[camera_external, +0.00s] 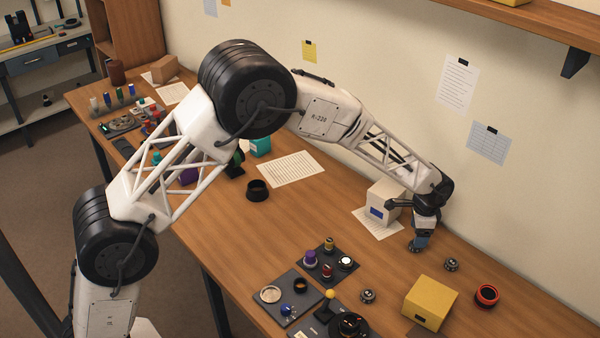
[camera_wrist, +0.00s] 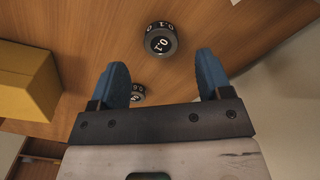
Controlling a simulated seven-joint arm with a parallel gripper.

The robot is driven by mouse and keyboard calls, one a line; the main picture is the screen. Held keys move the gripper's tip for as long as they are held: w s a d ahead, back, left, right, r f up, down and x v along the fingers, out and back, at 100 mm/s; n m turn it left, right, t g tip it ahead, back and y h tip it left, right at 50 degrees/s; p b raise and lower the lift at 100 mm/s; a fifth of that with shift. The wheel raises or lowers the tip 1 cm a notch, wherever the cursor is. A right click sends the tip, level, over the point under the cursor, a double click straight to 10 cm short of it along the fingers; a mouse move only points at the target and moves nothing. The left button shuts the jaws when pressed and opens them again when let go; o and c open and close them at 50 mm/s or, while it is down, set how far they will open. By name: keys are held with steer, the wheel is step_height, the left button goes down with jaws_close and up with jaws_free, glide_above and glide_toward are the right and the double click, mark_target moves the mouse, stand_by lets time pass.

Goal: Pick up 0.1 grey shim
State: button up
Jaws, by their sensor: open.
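A dark grey round shim (camera_wrist: 160,39) marked 0.1 lies on the wooden table in the wrist view, just ahead of my fingertips and between their lines. My gripper (camera_wrist: 163,68) is open and empty, with its blue fingers apart on either side. A second grey shim (camera_wrist: 138,92) shows near the left finger, partly hidden, and its number is not fully readable. In the external view my gripper (camera_external: 419,242) points down close over the table. Grey shims stand nearby (camera_external: 451,264) and farther left (camera_external: 367,296); their marks are too small to read.
A white box (camera_external: 384,203) stands close to my gripper's left. Dark trays with parts (camera_external: 290,312) lie at the front. The wall runs along the back.

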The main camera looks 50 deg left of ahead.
steer(key=shift+f, duration=2.3)
steer(key=shift+c, duration=0.5)
steer(key=c, duration=0.9)
